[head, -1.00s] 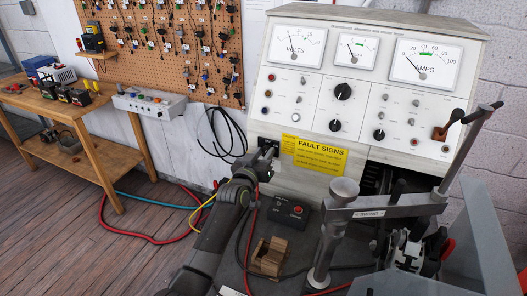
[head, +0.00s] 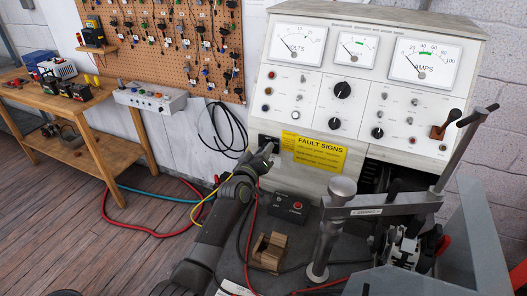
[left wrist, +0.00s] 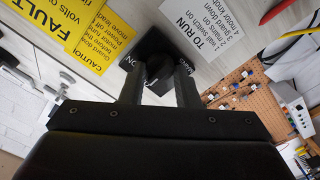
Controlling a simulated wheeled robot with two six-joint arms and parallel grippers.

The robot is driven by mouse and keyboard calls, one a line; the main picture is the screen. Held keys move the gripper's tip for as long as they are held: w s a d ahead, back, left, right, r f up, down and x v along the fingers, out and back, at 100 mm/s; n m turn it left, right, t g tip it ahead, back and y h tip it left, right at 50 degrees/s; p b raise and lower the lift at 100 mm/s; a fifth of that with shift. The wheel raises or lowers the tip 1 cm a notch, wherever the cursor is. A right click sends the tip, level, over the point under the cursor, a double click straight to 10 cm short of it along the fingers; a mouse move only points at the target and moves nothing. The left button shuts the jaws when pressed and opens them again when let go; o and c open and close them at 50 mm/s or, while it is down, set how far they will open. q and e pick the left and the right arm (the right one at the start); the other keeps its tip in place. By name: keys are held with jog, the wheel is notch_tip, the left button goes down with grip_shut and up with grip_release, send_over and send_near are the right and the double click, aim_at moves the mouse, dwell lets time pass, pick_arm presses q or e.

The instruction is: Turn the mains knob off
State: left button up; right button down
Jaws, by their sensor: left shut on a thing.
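The mains knob (left wrist: 160,72) is a black knob on the front of the bench cabinet, left of the yellow fault signs label. In the left wrist view it sits between the two fingers of my left gripper (left wrist: 159,90), which is shut on it. White lettering reading ON shows beside it, and part of MAINS on the other side. In the head view the gripper (head: 265,155) covers most of the knob, against its dark plate (head: 267,140). I cannot tell which way the knob points. My right gripper is not in view.
The yellow fault signs label (head: 314,152) is close to the gripper's right. Below stand a dark box with a red button (head: 297,207), a wooden block (head: 268,252) and a metal post with an arm (head: 328,230). Red, blue and yellow cables lie at the left.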

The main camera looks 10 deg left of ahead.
pick_arm(q)
jog(key=o, duration=1)
jog(key=shift+c, duration=0.2)
jog(key=shift+s, duration=0.15)
jog(key=s+a+b, duration=0.3)
jog(key=s, duration=1.4)
jog(key=shift+a, duration=0.15)
